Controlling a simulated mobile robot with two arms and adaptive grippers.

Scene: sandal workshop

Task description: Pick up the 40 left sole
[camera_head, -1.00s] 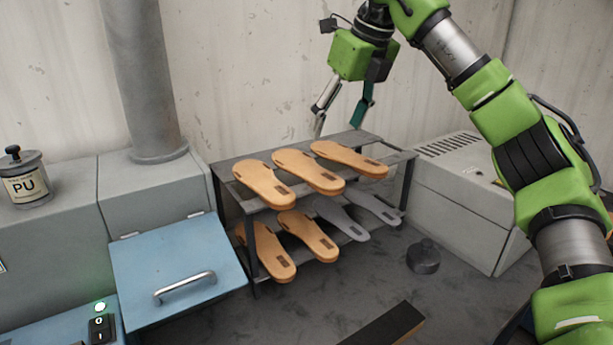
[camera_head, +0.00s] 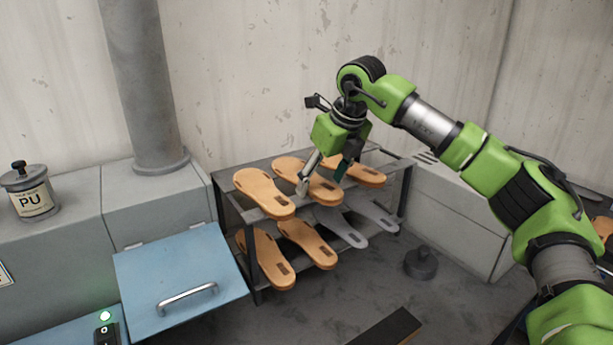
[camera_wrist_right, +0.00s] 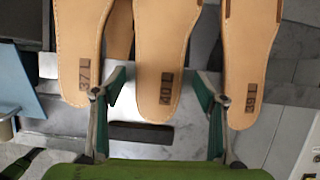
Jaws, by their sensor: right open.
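The 40 left sole (camera_wrist_right: 160,60) is tan, with a dark label near its rounded end that seems to read 40 L. It is the middle of three tan soles on the top shelf of the dark rack, and in the head view (camera_head: 325,190) my arm partly covers it. My right gripper (camera_head: 320,184) is open, pointing down at the rack. In the right wrist view its fingers (camera_wrist_right: 160,88) stand on either side of this sole, with a gap on each side. My left gripper is not in view.
Tan soles lie close on the left (camera_head: 263,193) and right (camera_head: 366,176) of the top shelf. The lower shelf holds tan soles (camera_head: 306,243) and grey soles (camera_head: 341,226). A blue lid (camera_head: 180,275) stands left of the rack, a grey machine (camera_head: 450,205) right.

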